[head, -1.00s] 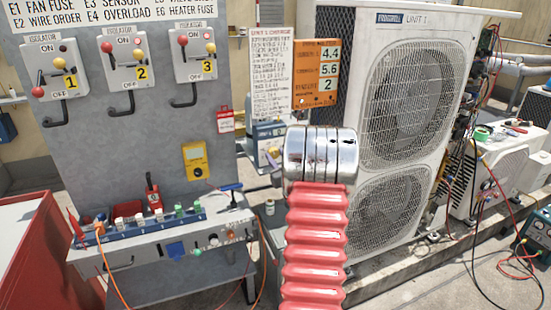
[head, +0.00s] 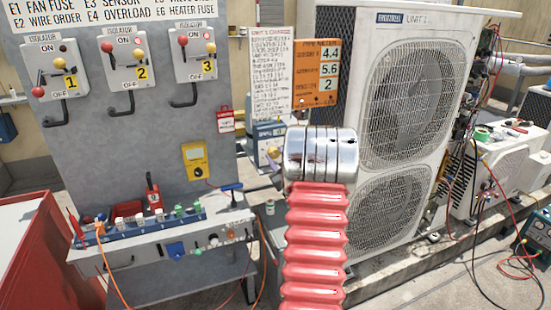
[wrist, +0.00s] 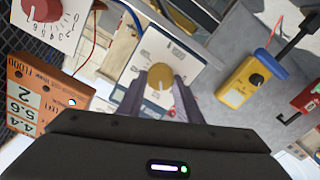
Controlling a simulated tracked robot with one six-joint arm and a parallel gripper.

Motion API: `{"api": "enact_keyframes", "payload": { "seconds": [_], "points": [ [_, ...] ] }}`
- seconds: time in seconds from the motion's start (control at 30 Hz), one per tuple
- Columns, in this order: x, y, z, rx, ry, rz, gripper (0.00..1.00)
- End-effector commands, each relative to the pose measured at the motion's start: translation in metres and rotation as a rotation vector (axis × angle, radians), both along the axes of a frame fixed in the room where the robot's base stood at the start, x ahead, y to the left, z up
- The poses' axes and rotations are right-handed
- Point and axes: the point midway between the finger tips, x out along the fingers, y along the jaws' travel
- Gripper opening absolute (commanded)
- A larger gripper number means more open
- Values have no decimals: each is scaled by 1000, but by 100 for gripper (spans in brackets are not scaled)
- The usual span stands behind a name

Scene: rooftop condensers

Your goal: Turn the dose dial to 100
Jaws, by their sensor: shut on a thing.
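The brass-yellow dial (wrist: 159,74) sits on a pale panel with small printed marks (wrist: 152,97) in the wrist view. My gripper (wrist: 162,86) is shut on the dial, with one dark finger on each side. The marks are too small to read, so I cannot tell the dial's setting. In the head view the blue-and-white machine (head: 268,132) stands behind my silver and red arm, which hides much of it and my gripper.
A red knob with a numbered scale (wrist: 38,8) is at the upper left of the wrist view. An orange card (head: 317,75) hangs near my arm. A yellow meter (head: 196,161) is on the grey isolator board. The condenser (head: 405,110) stands to the right.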

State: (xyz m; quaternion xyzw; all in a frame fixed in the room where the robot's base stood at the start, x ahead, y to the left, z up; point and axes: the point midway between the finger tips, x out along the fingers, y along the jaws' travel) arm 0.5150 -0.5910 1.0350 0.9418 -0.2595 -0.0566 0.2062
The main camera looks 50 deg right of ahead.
Motion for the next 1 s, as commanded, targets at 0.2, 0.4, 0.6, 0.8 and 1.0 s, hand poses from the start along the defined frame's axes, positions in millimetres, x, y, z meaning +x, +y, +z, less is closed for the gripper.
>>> {"api": "enact_keyframes", "payload": {
  "seconds": [0.2,0.4,0.6,0.8,1.0],
  "points": [
    [2,3,-1,1,3,6,45],
    [1,2,-1,2,1,4,51],
    [-1,2,-1,1,1,3,51],
    [-15,9,0,1,0,1,51],
    [-40,25,-1,3,0,1,51]
  ]
}}
